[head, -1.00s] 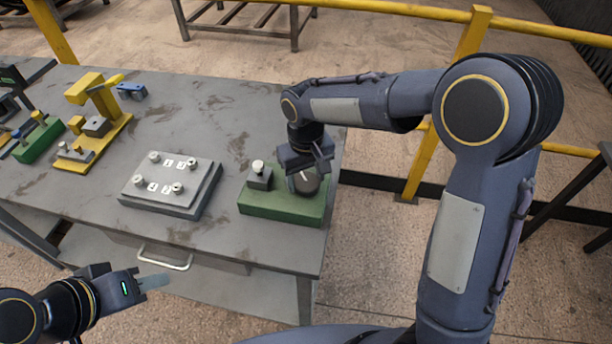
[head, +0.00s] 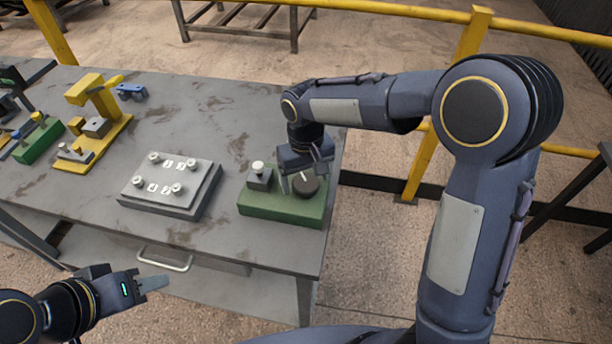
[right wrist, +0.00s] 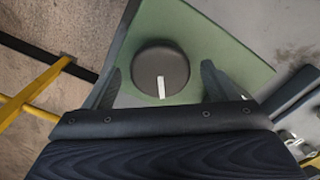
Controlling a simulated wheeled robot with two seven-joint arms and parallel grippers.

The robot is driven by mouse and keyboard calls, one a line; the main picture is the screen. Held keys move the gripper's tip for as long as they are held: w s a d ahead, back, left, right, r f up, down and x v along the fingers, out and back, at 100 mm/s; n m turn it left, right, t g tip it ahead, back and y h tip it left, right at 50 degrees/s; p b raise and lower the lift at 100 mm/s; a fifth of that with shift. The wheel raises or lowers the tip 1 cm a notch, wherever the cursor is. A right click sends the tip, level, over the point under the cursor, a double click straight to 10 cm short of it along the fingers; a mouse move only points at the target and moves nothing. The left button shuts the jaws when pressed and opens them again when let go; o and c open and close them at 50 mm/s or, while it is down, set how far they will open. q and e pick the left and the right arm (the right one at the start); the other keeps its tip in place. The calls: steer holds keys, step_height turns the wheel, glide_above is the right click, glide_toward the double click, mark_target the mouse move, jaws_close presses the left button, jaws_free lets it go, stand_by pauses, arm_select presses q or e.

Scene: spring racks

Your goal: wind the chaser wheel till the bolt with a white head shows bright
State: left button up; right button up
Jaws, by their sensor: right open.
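The chaser wheel, a dark round knob (head: 308,189) with a white mark, sits on a green base (head: 280,207) at the table's right end. In the right wrist view the wheel (right wrist: 160,62) lies between my fingers, with its mark pointing toward my palm. My right gripper (head: 304,180) is open around the wheel, a gap on each side; it also shows in the right wrist view (right wrist: 161,72). A white-headed bolt (head: 258,166) stands on a small grey block left of the wheel; I cannot tell whether it is bright. My left gripper (head: 153,284) is low at left, off the table; its opening is unclear.
A grey plate (head: 165,195) with several pale bolts and number labels lies left of the green base. A yellow stand (head: 100,125), a blue piece (head: 131,91) and another green base (head: 38,142) are farther left. Yellow rails (head: 470,35) run behind the table.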

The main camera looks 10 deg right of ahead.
mark_target(306, 181)
step_height(306, 181, up, 7)
steer(key=shift+r, duration=0.4)
stand_by(0.4)
steer(key=shift+s+d, duration=0.1)
steer(key=shift+d, duration=0.1)
steer(key=s+d+r+m+t+y, duration=0.2)
steer(key=s+d+r+y, duration=0.1)
steer(key=s+d, duration=0.75)
steer(key=s+f+m+t, duration=0.2)
steer(key=s+f+t, duration=0.1)
steer(key=s, duration=0.9)
steer(key=shift+d+f+t+y, duration=0.2)
steer(key=shift+d+t+y, duration=0.1)
steer(key=shift+y, duration=0.1)
